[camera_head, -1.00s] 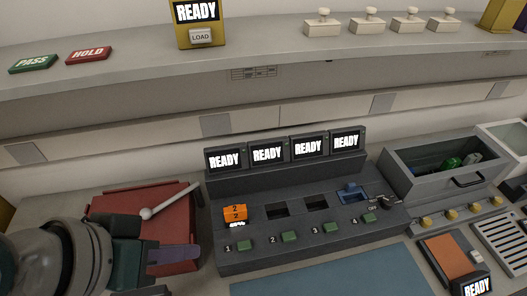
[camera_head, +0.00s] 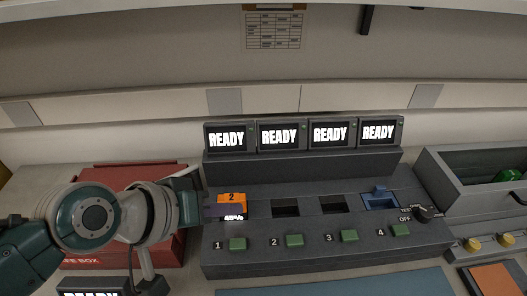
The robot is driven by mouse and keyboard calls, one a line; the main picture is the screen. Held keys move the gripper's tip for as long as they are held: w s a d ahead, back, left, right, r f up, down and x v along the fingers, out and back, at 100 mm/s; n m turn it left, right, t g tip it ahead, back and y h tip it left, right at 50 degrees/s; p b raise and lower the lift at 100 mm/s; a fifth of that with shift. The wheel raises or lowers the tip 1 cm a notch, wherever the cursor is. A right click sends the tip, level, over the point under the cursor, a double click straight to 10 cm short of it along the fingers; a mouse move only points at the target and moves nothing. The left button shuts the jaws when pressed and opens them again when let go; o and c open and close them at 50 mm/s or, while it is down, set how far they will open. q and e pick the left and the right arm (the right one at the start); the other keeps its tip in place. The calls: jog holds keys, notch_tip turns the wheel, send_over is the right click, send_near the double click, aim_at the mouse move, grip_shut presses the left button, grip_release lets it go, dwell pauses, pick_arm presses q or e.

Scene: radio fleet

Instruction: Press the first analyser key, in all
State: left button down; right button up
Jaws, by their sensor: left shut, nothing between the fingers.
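The grey analyser (camera_head: 300,262) has a row of green keys along its front, numbered 1 to 4. The first key (camera_head: 237,244) is at the left end, beside the number 1. Above it, an orange radio (camera_head: 231,198) marked 2 sits in the first bay, with a small reading below it. My left gripper (camera_head: 226,210) reaches in from the left, shut and empty, with its dark fingers over the lower part of the radio, above and apart from the first key in the picture. The screen (camera_head: 229,138) above reads READY. My right gripper is not in view.
The middle two bays look empty; a blue item (camera_head: 380,196) is in the last bay. A black TEST/OFF knob (camera_head: 424,213) is at the right. A red box (camera_head: 82,262) stands at left behind my arm. A grey bin (camera_head: 455,185) is at right.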

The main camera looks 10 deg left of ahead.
aim_at(234, 249)
pick_arm(q)
notch_tip(234, 249, down, 8)
jog(key=b, duration=0.8)
jog(key=shift+f+b, duration=0.35)
jog(key=shift+f, duration=0.05)
dwell(1.3)
jog(key=shift+f+b, duration=0.3)
jog(key=shift+f, duration=0.1)
jog(key=shift+f+b, duration=0.4)
jog(key=shift+f, duration=0.1)
dwell(0.6)
jog(key=shift+r, duration=0.1)
jog(key=shift+r+p, duration=0.8)
jog(key=shift+p, duration=0.15)
jog(key=shift+r, duration=0.15)
